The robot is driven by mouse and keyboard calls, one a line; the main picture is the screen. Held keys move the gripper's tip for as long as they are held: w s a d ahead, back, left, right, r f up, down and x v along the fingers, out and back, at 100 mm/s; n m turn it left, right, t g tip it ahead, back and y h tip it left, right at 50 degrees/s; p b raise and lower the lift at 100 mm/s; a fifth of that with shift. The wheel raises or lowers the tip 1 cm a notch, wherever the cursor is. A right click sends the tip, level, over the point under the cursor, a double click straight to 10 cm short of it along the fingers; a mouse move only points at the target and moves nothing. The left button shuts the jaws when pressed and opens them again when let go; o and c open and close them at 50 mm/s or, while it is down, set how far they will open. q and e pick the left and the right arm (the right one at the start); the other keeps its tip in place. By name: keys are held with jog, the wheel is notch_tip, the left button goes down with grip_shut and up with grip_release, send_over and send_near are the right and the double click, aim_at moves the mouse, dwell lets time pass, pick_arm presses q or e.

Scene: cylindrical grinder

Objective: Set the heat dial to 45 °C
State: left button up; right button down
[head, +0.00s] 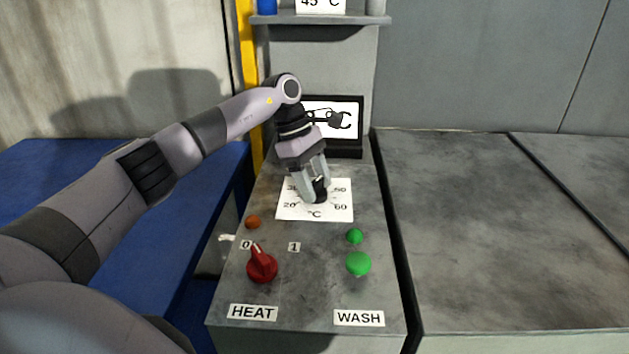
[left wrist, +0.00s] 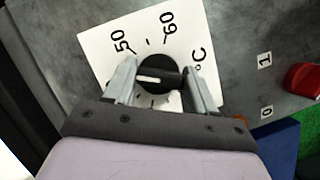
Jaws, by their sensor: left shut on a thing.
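The heat dial (head: 320,189) is a black round knob on a white scale plate (head: 335,211) marked 20, 30, 50, 60 and °C. My left gripper (head: 317,192) is shut on the knob, with one finger on either side. In the left wrist view, the dial (left wrist: 172,76) sits between the fingertips (left wrist: 158,82). Its white pointer line aims left, on the lower-number side of the 50 mark; the 40 label is hidden by the gripper. My right gripper is out of view.
A card reading 45 °C (head: 320,6) stands on the shelf above. Nearer on the panel are a red HEAT switch (head: 262,267), an orange lamp (head: 253,222), a green lamp (head: 355,236) and a green WASH button (head: 358,264). The grey surface (head: 480,230) at right is clear.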

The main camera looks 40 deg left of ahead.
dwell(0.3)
pick_arm(q)
jog(key=o, duration=1)
jog(key=shift+c, duration=0.2)
jog(key=v, duration=0.7)
